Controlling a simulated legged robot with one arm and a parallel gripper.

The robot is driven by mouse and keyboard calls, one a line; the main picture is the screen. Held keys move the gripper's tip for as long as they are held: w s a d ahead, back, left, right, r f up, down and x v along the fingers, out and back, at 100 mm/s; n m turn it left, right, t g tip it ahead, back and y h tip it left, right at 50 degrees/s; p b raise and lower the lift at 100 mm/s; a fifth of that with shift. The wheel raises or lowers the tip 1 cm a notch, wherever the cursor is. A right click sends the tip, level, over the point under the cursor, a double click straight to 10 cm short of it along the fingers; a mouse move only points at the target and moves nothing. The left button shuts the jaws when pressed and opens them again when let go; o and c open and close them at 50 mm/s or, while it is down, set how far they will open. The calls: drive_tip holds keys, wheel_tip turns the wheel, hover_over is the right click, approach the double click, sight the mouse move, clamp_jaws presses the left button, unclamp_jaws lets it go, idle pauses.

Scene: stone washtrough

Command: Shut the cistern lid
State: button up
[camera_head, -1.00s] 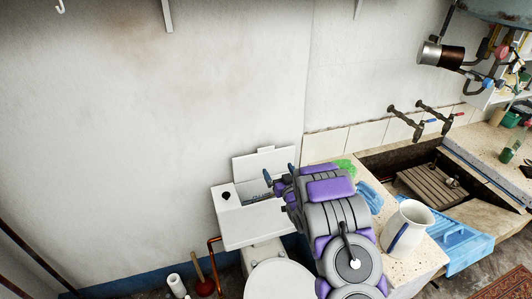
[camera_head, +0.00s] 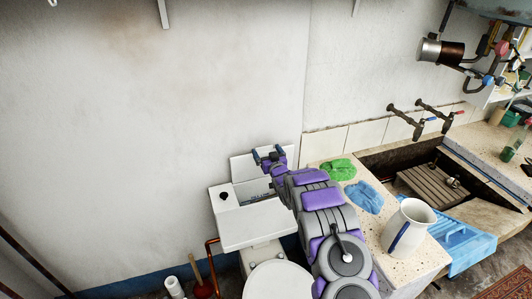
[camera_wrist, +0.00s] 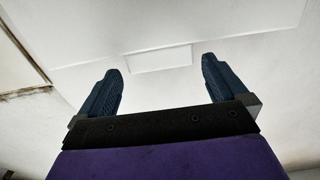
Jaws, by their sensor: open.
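The white cistern (camera_head: 258,226) sits above the toilet, with an opening in its top at the back. Its white lid (camera_head: 240,167) stands raised against the wall behind that opening. My gripper (camera_head: 267,152) is in front of the upper part of the lid, and the arm hides the lid's right part. In the wrist view my gripper (camera_wrist: 162,85) is open, with nothing between its two dark blue fingers. A pale panel with a small rectangular tab (camera_wrist: 160,57) lies beyond the fingertips. I cannot tell whether the gripper touches the lid.
A green cloth (camera_head: 338,169), a blue cloth (camera_head: 364,197) and a white jug (camera_head: 408,226) are on the speckled counter to the right. The toilet bowl (camera_head: 278,281) is below the cistern. A plunger (camera_head: 200,285) stands at lower left. The wall to the left is clear.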

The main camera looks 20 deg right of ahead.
drive_tip(key=shift+w, duration=0.6)
drive_tip(key=shift+c, duration=0.4)
drive_tip(key=c, duration=1.2)
